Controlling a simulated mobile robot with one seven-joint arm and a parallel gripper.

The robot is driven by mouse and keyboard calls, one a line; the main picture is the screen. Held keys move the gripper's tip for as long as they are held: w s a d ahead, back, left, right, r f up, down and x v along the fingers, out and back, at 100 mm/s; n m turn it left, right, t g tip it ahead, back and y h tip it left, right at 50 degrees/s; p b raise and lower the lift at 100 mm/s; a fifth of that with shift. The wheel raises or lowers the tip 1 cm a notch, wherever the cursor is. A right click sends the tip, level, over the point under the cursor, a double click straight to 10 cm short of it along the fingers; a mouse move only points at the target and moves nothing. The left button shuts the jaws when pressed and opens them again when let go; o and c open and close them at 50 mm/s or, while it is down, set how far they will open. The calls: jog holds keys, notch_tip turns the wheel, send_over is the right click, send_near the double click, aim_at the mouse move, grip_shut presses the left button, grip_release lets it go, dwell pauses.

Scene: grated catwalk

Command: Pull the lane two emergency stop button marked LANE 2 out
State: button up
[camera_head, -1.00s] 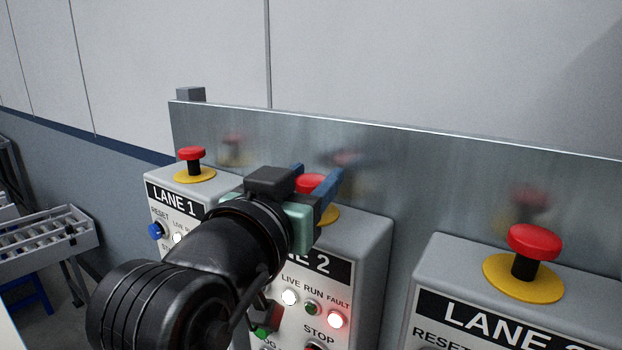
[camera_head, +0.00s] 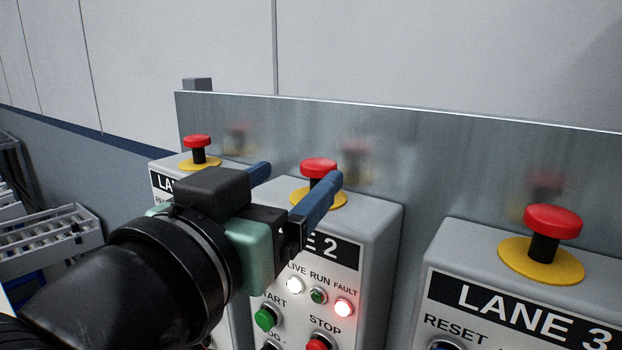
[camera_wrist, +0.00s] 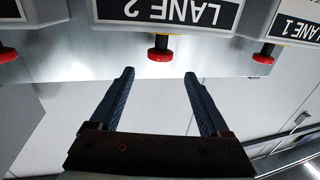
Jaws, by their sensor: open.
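The LANE 2 emergency stop has a red mushroom cap (camera_head: 318,167) on a dark stem over a yellow disc (camera_head: 331,199), on top of the middle grey box. Its label reads "LANE 2" upside down in the wrist view (camera_wrist: 182,12). My gripper (camera_head: 298,174) is open and empty, with two blue fingers. In the head view it is on the near side of the button, and its right finger covers part of the stem and disc. In the wrist view the red cap (camera_wrist: 158,55) lies just beyond the gap between the fingertips (camera_wrist: 159,73), apart from them.
The LANE 1 stop (camera_head: 197,142) and LANE 3 stop (camera_head: 552,222) stand on boxes to the left and right. A metal panel (camera_head: 450,160) rises close behind the boxes. On the LANE 2 box, the white LIVE and red FAULT lamps (camera_head: 343,307) glow.

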jog(key=shift+b+v, duration=0.45)
jog(key=shift+v, duration=2.15)
jog(key=shift+d, duration=0.1)
